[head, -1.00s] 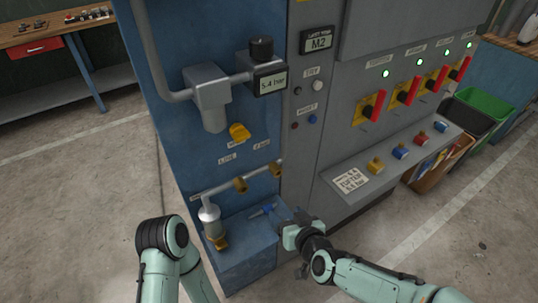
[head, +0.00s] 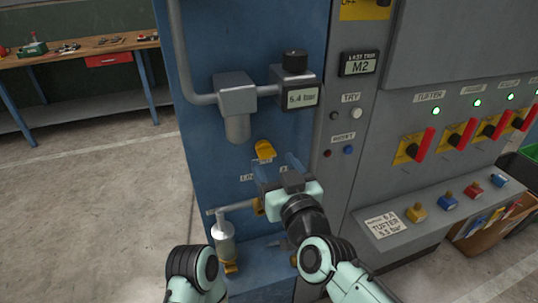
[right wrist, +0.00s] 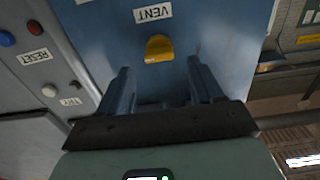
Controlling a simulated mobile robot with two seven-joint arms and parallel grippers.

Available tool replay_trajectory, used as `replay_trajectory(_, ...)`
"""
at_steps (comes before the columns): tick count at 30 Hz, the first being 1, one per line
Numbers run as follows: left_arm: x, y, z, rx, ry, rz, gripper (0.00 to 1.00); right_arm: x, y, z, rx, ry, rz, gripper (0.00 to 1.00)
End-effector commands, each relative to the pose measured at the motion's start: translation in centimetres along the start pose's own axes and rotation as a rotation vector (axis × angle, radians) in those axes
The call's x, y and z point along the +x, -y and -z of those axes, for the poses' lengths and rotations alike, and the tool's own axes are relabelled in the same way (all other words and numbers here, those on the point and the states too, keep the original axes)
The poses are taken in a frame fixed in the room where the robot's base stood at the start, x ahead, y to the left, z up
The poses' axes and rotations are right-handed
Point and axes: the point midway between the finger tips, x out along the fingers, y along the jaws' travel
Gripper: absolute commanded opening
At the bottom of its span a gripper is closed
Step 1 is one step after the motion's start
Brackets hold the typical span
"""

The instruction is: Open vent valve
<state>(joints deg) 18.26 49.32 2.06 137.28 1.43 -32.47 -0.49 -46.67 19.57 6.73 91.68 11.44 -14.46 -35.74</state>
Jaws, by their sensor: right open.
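The vent valve is a yellow handle (head: 264,150) on the blue panel, below the grey filter block in the head view. In the right wrist view the yellow handle (right wrist: 159,49) shows beside a VENT label (right wrist: 152,14), between the lines of my two fingers. My right gripper (head: 278,167) is open, with its blue fingers pointing at the panel just below the handle. It also shows in the right wrist view (right wrist: 160,70), with nothing between its fingers. Whether a fingertip touches the panel I cannot tell. My left gripper is out of view.
A pressure display (head: 303,97) reads 5.4 bar. A pipe (head: 230,207) with a brass fitting (head: 258,207) and a clear-bodied bottle (head: 224,243) lie below. Red switch handles (head: 467,131) and a button ledge (head: 430,212) stand to the right. A workbench (head: 75,57) is at far left.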

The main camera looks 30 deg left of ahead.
Motion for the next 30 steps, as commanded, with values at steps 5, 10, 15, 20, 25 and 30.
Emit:
replay_trajectory(5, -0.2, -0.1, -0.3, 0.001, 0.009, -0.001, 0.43, 2.8, 0.0, 0.0, -0.001, 0.0, 0.0, 0.66)
replay_trajectory(10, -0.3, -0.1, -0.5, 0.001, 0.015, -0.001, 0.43, 4.0, 0.0, 0.0, -0.001, 0.001, 0.001, 0.66)
replay_trajectory(15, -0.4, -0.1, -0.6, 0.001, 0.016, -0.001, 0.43, 4.3, 0.0, 0.0, -0.001, 0.0, 0.0, 0.66)
replay_trajectory(20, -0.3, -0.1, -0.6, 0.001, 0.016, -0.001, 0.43, 4.3, 0.0, 0.0, -0.001, 0.0, 0.0, 0.66)
replay_trajectory(25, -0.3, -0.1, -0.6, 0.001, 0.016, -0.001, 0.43, 4.3, 0.0, 0.0, -0.001, 0.0, 0.0, 0.14)
replay_trajectory(30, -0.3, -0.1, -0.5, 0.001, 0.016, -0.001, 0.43, 4.3, 0.0, 0.0, 0.0, 0.0, 0.0, 0.1)
